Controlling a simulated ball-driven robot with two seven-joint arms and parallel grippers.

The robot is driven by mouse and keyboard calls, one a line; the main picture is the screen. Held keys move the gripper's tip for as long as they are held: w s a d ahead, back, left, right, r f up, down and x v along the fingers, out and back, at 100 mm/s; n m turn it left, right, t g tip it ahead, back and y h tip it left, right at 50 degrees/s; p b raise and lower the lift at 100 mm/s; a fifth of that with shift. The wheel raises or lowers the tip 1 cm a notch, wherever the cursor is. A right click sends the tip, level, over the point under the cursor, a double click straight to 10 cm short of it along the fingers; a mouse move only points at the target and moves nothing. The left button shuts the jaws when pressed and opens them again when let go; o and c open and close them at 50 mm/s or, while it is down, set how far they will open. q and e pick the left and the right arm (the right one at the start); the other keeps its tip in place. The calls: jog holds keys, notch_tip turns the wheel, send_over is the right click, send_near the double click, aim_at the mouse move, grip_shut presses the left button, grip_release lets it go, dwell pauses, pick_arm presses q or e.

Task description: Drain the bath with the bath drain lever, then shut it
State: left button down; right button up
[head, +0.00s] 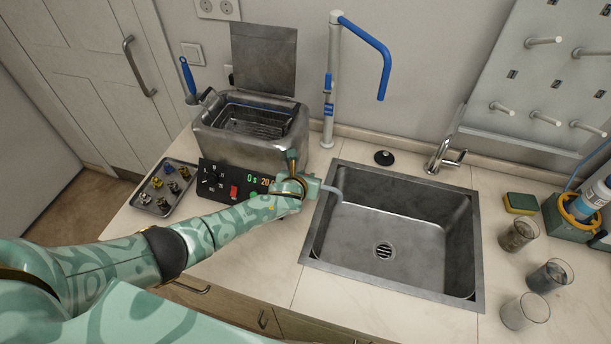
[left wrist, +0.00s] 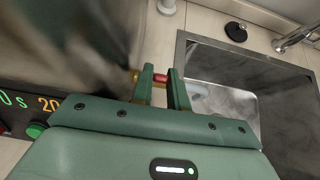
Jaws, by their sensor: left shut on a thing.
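The bath (head: 238,152) is a steel tank with its lid raised and a wire basket inside; I cannot tell its water level. Its front panel shows lit digits. My left gripper (head: 310,187) is low at the bath's right front corner, by the sink's left rim. In the left wrist view the gripper (left wrist: 164,82) is shut on the red bath drain lever (left wrist: 161,78), with brass fitting beside it. A pale drain spout (head: 334,191) points over the sink (head: 390,225). The hand hides the lever in the head view. My right gripper is out of view.
A tray of small parts (head: 165,187) lies left of the bath. A blue-tipped tap column (head: 333,85) stands behind, and a chrome faucet (head: 445,157) behind the sink. Glass beakers (head: 550,275) and a sponge (head: 520,203) stand to the right. The counter front of the sink is clear.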

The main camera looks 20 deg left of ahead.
pick_arm(q)
jog(key=c, duration=1.6)
grip_release()
jog(key=shift+c, duration=0.2)
jog(key=p+v, duration=0.5)
jog(key=v, duration=1.1)
jog(key=shift+s, duration=0.15)
